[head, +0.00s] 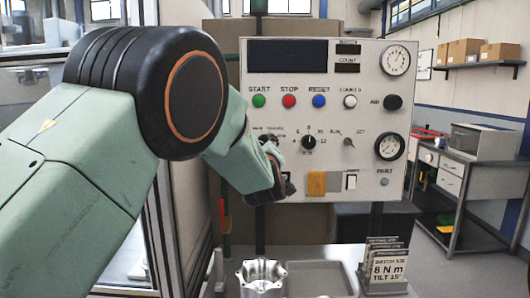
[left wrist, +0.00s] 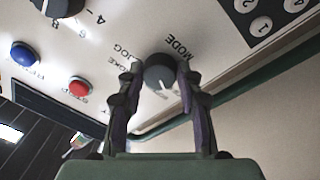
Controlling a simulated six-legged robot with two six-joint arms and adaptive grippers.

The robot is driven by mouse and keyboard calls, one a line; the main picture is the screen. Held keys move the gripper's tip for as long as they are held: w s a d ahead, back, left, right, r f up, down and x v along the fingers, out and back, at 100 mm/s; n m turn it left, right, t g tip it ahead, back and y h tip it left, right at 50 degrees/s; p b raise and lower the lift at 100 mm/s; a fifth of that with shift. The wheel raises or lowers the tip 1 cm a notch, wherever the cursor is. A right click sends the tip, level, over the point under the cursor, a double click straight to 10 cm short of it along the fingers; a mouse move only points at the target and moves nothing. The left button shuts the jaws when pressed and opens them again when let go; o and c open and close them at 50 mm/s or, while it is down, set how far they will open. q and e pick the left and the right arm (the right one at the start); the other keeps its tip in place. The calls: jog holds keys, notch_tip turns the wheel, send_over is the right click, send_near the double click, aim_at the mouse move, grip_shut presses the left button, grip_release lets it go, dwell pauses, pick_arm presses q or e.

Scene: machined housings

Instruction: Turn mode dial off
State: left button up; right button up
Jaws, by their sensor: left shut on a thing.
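The mode dial (left wrist: 160,74) is a round dark grey knob with a white pointer line, on a pale control panel (head: 290,215). The wrist view sees it turned over, with MODE and JOG printed beside it; the pointer faces the lower side of that picture. My left gripper (left wrist: 158,84) has one finger on each side of the dial and is shut on it. In the head view my left gripper (head: 272,172) is in front of the panel and hides most of the dial. The dial's other labels are partly hidden. My right gripper is in neither view.
Close to the dial are a numbered black knob (head: 308,142), a small switch (head: 348,142) and a yellow plate (head: 316,183). Green, red, blue and white buttons (head: 289,101) line the panel above. A silver machined housing (head: 262,277) and a sign (head: 388,272) stand below.

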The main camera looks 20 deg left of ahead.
aim_at(264, 104)
pick_arm(q)
jog(key=shift+r+n, duration=0.4)
jog(key=shift+r, duration=0.1)
jog(key=o, duration=1.1)
jog(key=shift+a+f, duration=0.15)
jog(key=shift+f, duration=0.1)
jog(key=shift+o, duration=0.4)
jog(key=shift+f, duration=0.1)
jog(key=r, duration=1)
jog(key=shift+s+d, duration=0.1)
jog(key=shift+d, duration=0.15)
jog(key=shift+w+a, duration=0.2)
jog(key=shift+a, duration=0.05)
